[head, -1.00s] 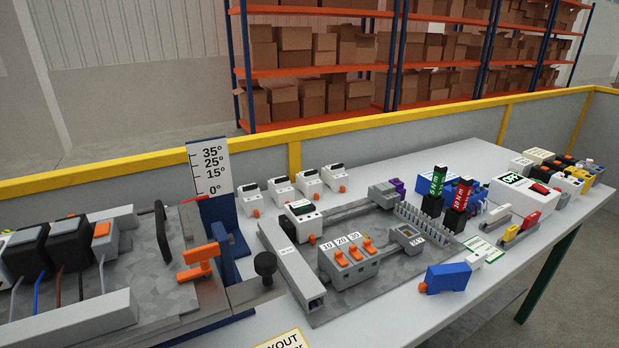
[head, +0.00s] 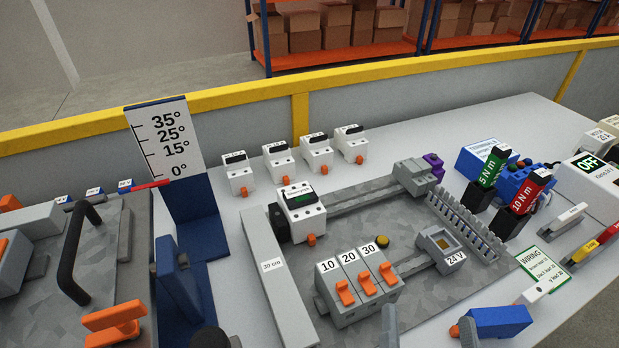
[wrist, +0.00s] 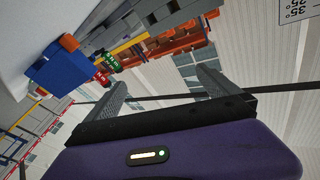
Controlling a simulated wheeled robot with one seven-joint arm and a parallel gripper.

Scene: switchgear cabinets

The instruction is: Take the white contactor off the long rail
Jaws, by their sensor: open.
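The white contactor (head: 302,211) sits at the left end of the long rail (head: 372,195), on the grey mounting plate. It has a dark display on top and an orange tab at its lower front. A black block is against its left side. My gripper (wrist: 163,82) is open and empty in the wrist view, its two grey fingers spread apart. In the head view, two grey finger tips (head: 428,314) appear at the bottom edge, in front of the plate and well apart from the contactor. The rest of my gripper is out of that view.
Several similar white devices (head: 276,162) stand behind the plate. A grey duct (head: 277,280) lies left of it. Three grey breakers with orange levers (head: 358,287) stand in front of the contactor. An upright angle scale (head: 165,140) rises at the left.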

